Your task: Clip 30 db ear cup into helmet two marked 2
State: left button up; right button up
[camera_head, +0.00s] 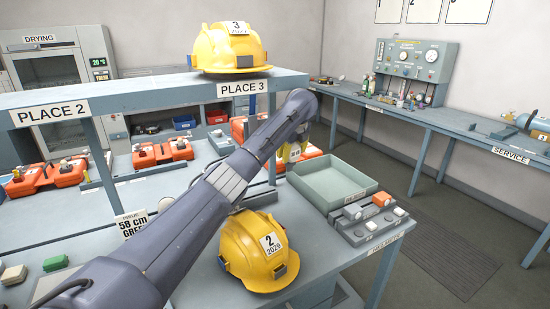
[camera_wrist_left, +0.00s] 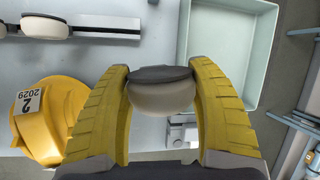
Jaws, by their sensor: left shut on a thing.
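The yellow helmet marked 2 (camera_head: 250,265) sits on the near bench, left of the green-grey tray. It also shows at the left of the left wrist view (camera_wrist_left: 62,115). My left gripper (camera_head: 292,152) is above the back of the tray in the head view, partly hidden by my own arm. In the left wrist view its yellow fingers (camera_wrist_left: 161,75) are shut on a cream ear cup with a dark pad (camera_wrist_left: 162,97). The cup is held clear of the helmet. Its rating cannot be read in the wrist view. My right gripper is not in view.
The open tray (camera_head: 330,205) looks empty. Right of the helmet, a grey rack (camera_head: 362,233) holds small orange and white parts. Another helmet marked 3 (camera_head: 230,50) stands on the raised shelf (camera_head: 150,90) above PLACE 3. Orange sets lie on the bench behind.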

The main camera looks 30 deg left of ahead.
pick_arm(q)
jog(key=s+d+n+g+y, duration=0.2)
jog(key=s+d+n, duration=0.4)
jog(key=d, duration=0.5)
jog(key=s+a+f+n+g, duration=0.2)
jog(key=s+n, duration=0.3)
jog(key=n, duration=0.1)
jog(key=s+a+f+n+g+h, duration=0.1)
jog(key=s+a+f+n+g, duration=0.1)
jog(key=s+n, duration=0.4)
jog(key=shift+a+g+h, duration=0.3)
jog(key=shift+a+g, duration=0.2)
jog(key=shift+a, duration=0.3)
jog(key=shift+f, duration=2.8)
jog(key=shift+f, duration=2.15)
jog(key=o, duration=1.3)
